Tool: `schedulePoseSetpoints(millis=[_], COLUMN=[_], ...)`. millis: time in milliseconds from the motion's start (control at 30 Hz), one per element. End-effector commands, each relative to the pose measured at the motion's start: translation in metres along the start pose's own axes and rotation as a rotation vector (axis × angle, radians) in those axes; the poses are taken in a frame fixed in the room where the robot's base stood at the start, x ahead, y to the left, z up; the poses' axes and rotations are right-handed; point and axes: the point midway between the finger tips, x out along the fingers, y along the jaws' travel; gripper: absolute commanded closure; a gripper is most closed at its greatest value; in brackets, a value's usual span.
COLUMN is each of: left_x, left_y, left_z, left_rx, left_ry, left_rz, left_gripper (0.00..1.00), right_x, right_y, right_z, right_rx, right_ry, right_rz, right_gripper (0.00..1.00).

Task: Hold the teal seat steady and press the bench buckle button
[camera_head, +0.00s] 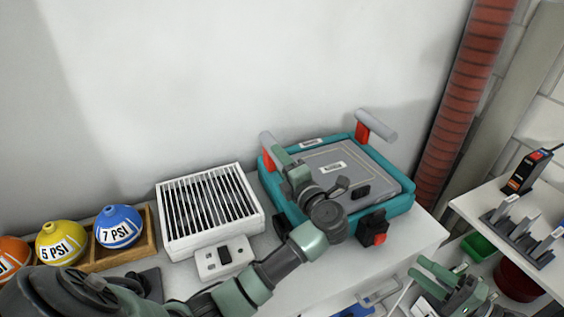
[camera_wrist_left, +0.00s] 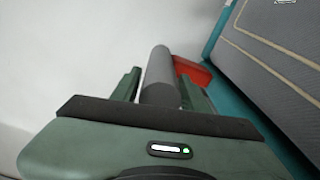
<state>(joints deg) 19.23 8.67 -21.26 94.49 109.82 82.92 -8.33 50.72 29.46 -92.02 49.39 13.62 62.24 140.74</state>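The teal seat (camera_head: 400,207) is a teal-framed block with a grey top panel, lying on the white bench. A grey bar handle on a red mount rises at its back right (camera_head: 376,125), and another at its back left (camera_head: 267,142). The black buckle with a red button (camera_head: 380,239) is on its front side. My left gripper (camera_head: 279,153) is at the left handle. In the left wrist view, the grey handle (camera_wrist_left: 160,78) lies between its fingers with thin gaps beside it. My right gripper (camera_head: 415,266) is low at the right, fingers apart and empty, away from the buckle.
A white slatted box (camera_head: 210,208) stands left of the seat, with a small switch plate (camera_head: 225,258) before it. A wooden tray (camera_head: 150,240) holds coloured PSI balls. A white shelf (camera_head: 475,205) with grey holders is at the right, near a red ribbed pipe (camera_head: 465,85).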

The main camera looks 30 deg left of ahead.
Motion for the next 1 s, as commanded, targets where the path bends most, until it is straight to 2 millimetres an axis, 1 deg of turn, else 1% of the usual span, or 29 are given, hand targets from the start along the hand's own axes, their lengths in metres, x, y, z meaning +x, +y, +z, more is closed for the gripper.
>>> schedulePoseSetpoints(millis=[33, 133, 1000], left_x=[-0.0002, -0.0003, -0.0007], left_y=[0.0000, -0.0001, -0.0010], left_z=[0.0000, 0.0000, -0.0001], left_rx=[0.000, 0.000, 0.000], left_ry=[0.000, 0.000, 0.000], left_rz=[0.000, 0.000, -0.002], left_gripper=[0.72, 1.00, 1.00], right_x=[0.0000, 0.0000, 0.0000], right_y=[0.0000, 0.0000, 0.0001], right_z=[0.0000, 0.0000, 0.0000], right_rx=[0.000, 0.000, 0.000], right_ry=[0.000, 0.000, 0.000], right_rz=[0.000, 0.000, 0.000], right_gripper=[0.64, 0.64, 0.64])
